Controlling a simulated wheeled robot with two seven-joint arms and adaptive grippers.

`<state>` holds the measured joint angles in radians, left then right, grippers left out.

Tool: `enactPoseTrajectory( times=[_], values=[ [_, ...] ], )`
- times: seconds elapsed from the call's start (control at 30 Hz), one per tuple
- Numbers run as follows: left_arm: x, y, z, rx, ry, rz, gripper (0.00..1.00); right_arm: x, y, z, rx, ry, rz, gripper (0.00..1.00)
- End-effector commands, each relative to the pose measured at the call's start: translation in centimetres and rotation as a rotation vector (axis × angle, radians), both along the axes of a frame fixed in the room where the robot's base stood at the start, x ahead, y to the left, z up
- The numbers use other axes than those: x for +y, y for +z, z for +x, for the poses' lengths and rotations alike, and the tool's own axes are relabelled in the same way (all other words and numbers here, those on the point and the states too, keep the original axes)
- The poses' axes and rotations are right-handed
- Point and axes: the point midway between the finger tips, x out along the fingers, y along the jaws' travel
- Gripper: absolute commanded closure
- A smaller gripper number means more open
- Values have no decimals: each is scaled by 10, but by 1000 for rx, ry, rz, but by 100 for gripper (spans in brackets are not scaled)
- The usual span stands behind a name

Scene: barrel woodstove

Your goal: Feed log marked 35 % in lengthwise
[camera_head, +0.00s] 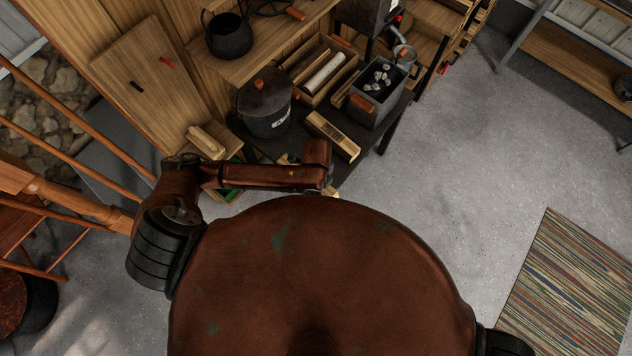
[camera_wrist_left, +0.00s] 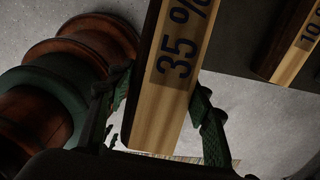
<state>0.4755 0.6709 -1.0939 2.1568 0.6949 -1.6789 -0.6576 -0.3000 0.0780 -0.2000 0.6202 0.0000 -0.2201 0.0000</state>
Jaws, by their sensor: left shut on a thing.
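The log marked 35 % (camera_wrist_left: 164,122) is a squared pale wooden bar with a dark label, seen in the left wrist view. My left gripper (camera_wrist_left: 158,108) is shut on it, with a green finger on each side. The log's near end sticks out between the fingers; its far end runs out of the top of the view. In the head view my left arm hides the left gripper and most of the held log. My right gripper is not in view. I cannot make out the stove's opening in either view.
Another labelled log (camera_head: 332,136) lies on the dark table's front edge; a marked log (camera_wrist_left: 291,46) also shows in the wrist view. A lidded dark pot (camera_head: 265,108), a grey bin (camera_head: 378,96) and a wooden box (camera_head: 318,72) stand behind. Floor at right is clear up to a striped rug (camera_head: 570,285).

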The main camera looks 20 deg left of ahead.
Motion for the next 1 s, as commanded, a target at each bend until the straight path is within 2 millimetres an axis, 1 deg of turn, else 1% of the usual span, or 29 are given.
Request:
enactPoseTrajectory(
  times=[0.03,0.33,0.53,0.63,0.77,1.0],
  values=[
    [0,1,1,-3,0,-1,80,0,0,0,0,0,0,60],
    [0,1,1,-3,0,-1,100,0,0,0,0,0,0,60],
    [0,2,1,-2,14,-1,100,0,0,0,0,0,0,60],
    [3,4,2,-1,85,-2,100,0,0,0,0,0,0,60],
    [13,13,4,2,299,-1,100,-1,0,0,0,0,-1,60],
    [36,37,10,6,881,-3,100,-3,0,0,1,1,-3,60]
  ],
)
